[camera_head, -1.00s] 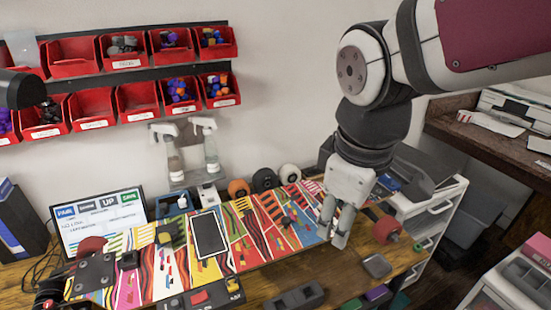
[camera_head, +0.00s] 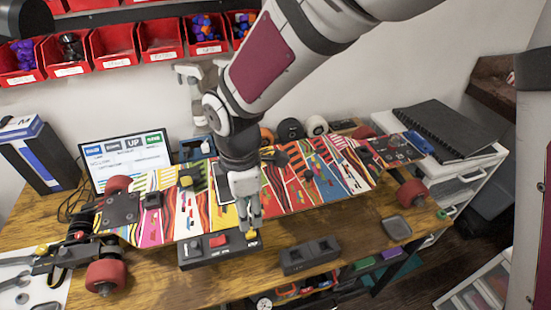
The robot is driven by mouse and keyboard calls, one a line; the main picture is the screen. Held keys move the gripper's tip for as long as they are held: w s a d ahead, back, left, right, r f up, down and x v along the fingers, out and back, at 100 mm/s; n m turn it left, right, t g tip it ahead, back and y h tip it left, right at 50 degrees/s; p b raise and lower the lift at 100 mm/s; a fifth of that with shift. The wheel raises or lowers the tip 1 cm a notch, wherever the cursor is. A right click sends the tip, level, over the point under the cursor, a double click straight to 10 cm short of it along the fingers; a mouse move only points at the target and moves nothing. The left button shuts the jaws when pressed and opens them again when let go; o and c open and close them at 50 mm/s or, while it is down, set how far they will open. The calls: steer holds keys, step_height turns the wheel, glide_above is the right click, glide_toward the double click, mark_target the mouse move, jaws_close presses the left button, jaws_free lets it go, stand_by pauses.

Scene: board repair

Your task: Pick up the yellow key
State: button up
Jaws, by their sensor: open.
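The yellow key (camera_head: 251,235) sits at the right end of a black key block (camera_head: 195,254) on the table, in front of the skateboard. A red key (camera_head: 218,241) sits on the same block to its left. My gripper (camera_head: 250,220) points down right above the yellow key and hides part of it. Its fingers look open and empty. I cannot tell whether the fingertips touch the key. Another small yellow piece (camera_head: 186,181) lies on the skateboard further left.
The patterned skateboard (camera_head: 285,192) with red wheels lies across the table behind the block. A black two-slot block (camera_head: 309,255) and a small grey tray (camera_head: 396,228) stand to the right. Red bins (camera_head: 160,35) hang on the wall. Bare wood lies between them.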

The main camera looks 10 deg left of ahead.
mark_target(250, 231)
steer(key=shift+s+f, duration=0.15)
steer(key=shift+f, duration=3.65)
jaws_close()
